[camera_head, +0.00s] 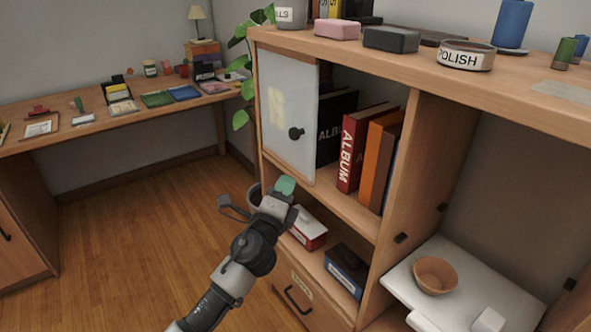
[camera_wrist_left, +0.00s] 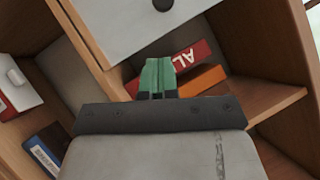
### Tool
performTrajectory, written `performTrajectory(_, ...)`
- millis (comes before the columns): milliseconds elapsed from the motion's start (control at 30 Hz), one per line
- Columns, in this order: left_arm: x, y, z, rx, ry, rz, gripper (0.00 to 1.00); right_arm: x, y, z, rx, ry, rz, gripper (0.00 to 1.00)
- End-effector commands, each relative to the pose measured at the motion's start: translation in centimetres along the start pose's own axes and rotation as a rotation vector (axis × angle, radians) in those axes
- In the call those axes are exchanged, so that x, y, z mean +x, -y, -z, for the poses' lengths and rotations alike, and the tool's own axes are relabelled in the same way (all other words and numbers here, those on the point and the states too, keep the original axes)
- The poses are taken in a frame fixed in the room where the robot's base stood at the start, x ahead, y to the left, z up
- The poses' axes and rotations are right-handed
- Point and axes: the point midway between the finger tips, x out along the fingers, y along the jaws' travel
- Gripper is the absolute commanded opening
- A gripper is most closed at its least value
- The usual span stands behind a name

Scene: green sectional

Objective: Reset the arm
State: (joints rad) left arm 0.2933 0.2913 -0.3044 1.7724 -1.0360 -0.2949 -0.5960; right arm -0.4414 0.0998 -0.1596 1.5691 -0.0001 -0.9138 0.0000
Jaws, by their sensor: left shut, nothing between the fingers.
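My left gripper (camera_head: 285,186) reaches in from the lower left of the head view, in front of the wooden cabinet (camera_head: 398,170). Its green fingertips are shut together with nothing between them. They also show in the middle of the left wrist view (camera_wrist_left: 157,78), below the cabinet's pale door and in front of the shelf with the albums. In the head view the gripper appears in front of the lower left part of the cabinet; I cannot tell how far it is from the shelf edge. My right gripper is not in view.
The pale cabinet door (camera_head: 289,118) has a dark knob. Albums (camera_head: 352,150) stand on the upper shelf, with boxes (camera_head: 346,270) below. A terracotta bowl (camera_head: 435,275) sits on a white board at right. A desk (camera_head: 130,112) stands behind; wooden floor (camera_head: 130,230) at left is clear.

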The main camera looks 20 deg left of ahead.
Motion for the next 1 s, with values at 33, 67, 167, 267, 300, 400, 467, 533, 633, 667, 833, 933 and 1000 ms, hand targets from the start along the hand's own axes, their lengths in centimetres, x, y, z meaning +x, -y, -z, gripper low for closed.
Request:
performTrajectory(33,-0.9,-0.1,0.1,-0.001,-0.001,-0.001,0.0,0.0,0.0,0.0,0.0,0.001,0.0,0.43)
performTrajectory(67,-1.3,-0.1,0.1,-0.001,-0.001,-0.001,0.0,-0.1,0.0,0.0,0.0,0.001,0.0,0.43)
performTrajectory(167,-2.2,0.0,0.0,-0.001,0.0,0.0,0.0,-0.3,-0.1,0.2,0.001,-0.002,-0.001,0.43)
performTrajectory(267,-2.7,0.0,0.0,-0.001,0.001,0.001,0.0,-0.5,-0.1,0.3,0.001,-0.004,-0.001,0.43)
performTrajectory(300,-2.7,0.0,0.0,-0.001,0.001,0.001,0.0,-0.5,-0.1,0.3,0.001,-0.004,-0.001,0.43)
performTrajectory(400,-3.0,-0.6,0.1,-0.02,0.004,-0.018,0.0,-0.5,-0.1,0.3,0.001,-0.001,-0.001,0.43)
performTrajectory(467,-3.6,-1.9,0.2,-0.067,0.012,-0.06,0.0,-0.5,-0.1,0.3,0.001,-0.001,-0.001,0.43)
performTrajectory(533,-5.0,-4.7,0.6,-0.161,0.032,-0.148,0.0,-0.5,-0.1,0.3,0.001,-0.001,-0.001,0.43)
performTrajectory(633,-8.4,-10.3,1.6,-0.355,0.089,-0.334,0.0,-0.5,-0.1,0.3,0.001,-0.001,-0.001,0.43)
performTrajectory(667,-9.8,-12.1,1.9,-0.417,0.113,-0.398,0.0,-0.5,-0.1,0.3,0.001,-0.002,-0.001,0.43)
performTrajectory(833,-19.0,-21.1,4.5,-0.748,0.288,-0.757,0.0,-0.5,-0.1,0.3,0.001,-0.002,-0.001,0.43)
performTrajectory(933,-25.4,-25.0,6.3,-0.908,0.416,-0.96,0.0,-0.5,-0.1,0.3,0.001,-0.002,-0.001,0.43)
performTrajectory(1000,-29.7,-26.9,7.5,-1.002,0.508,-1.085,0.0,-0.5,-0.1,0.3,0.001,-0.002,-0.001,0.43)
